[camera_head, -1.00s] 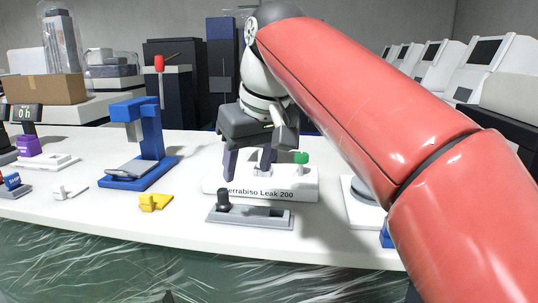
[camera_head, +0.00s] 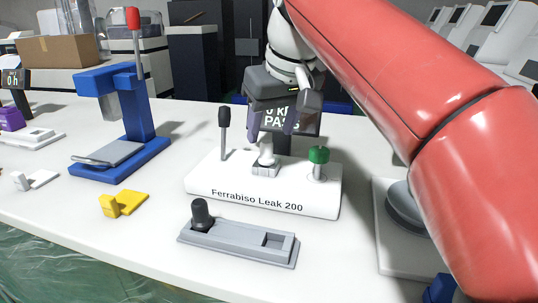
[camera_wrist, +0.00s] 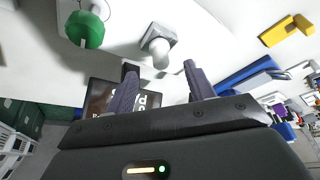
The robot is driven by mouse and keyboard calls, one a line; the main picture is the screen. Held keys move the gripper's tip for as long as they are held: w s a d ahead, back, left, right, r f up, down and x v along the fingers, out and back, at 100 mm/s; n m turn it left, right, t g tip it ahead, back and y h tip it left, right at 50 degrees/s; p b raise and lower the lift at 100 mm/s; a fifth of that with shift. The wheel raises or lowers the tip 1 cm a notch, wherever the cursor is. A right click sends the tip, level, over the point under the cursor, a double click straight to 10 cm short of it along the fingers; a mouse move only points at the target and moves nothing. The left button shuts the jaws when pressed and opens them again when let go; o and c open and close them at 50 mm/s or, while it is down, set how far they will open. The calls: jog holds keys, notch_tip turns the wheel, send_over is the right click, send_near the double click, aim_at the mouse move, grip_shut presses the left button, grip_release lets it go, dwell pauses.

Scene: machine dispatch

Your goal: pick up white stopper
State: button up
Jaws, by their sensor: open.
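The white stopper (camera_head: 266,152) stands upright on a small grey square seat in the middle of the white tester marked "Ferrabiso Leak 200" (camera_head: 225,186). It also shows in the wrist view (camera_wrist: 157,47), just beyond the fingertips. My gripper (camera_head: 271,137) is open, its two dark fingers just above and behind the stopper in the head view. In the wrist view my gripper (camera_wrist: 160,66) has nothing between its fingers. I cannot tell the exact gap to the stopper.
On the tester, a black-knobbed lever (camera_head: 223,118) stands left of the stopper and a green knob (camera_head: 318,155) right. The screen (camera_head: 306,122) behind reads "PASS". In front lie a grey fixture with a black knob (camera_head: 245,243) and a yellow block (camera_head: 124,203). A blue press (camera_head: 137,115) stands left.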

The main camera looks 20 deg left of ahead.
aim_at(267, 142)
jog(key=b+x, duration=0.1)
jog(key=x, duration=0.4)
jog(key=shift+a+f, duration=0.1)
jog(key=shift+f, duration=0.05)
jog(key=shift+c, duration=0.4)
jog(key=c, duration=1)
